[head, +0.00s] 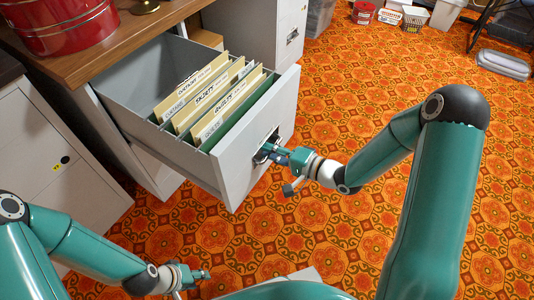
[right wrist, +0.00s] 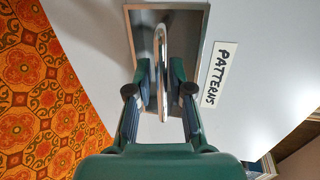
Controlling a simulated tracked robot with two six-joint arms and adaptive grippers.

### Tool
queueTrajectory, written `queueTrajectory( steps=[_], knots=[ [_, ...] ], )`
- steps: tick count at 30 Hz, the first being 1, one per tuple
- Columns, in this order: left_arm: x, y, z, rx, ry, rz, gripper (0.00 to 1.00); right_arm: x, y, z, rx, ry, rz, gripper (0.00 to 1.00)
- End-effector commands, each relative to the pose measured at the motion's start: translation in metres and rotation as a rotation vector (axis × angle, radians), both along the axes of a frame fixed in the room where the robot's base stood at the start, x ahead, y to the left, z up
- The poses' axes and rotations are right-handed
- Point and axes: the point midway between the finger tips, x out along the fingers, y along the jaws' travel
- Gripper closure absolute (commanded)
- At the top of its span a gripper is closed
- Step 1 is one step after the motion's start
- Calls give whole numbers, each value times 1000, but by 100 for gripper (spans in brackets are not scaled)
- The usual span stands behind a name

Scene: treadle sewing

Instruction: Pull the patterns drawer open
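The patterns drawer (head: 232,170) is a grey file drawer standing far out of its cabinet under the wooden top. Its label (right wrist: 219,74) reads PATTERNS in the right wrist view. Cream folders (head: 205,92) and a green one stand inside. My right gripper (head: 270,151) is at the drawer's front. In the right wrist view its fingers (right wrist: 160,85) are closed in on both sides of the upright metal handle (right wrist: 160,52), which stands in a recessed plate (right wrist: 190,25). My left gripper (head: 200,273) is low at the bottom left, away from the drawer; its finger gap is hidden.
A wooden top (head: 130,50) with a red tin (head: 60,25) is above the drawer. A white cabinet (head: 50,160) stands at left, another grey cabinet (head: 265,35) behind. The patterned floor (head: 370,90) right of the drawer is clear; bins (head: 415,18) stand far back.

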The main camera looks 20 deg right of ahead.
Motion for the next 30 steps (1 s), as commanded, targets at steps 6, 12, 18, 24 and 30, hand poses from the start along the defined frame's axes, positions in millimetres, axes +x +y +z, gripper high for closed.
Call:
queueTrajectory(
  steps=[6,12,18,24,30],
  knots=[
    [0,0,1,0,0,0,60,-10,-11,3,-1,-1,-5,80],
    [0,0,1,0,0,0,60,-37,-34,10,-1,0,-8,80],
    [0,0,1,0,0,0,60,-68,-57,18,0,1,-6,80],
    [0,0,1,0,0,0,60,-87,-71,23,-1,1,-1,80],
    [0,0,1,0,0,0,60,-92,-74,24,0,2,1,80]
  ],
)
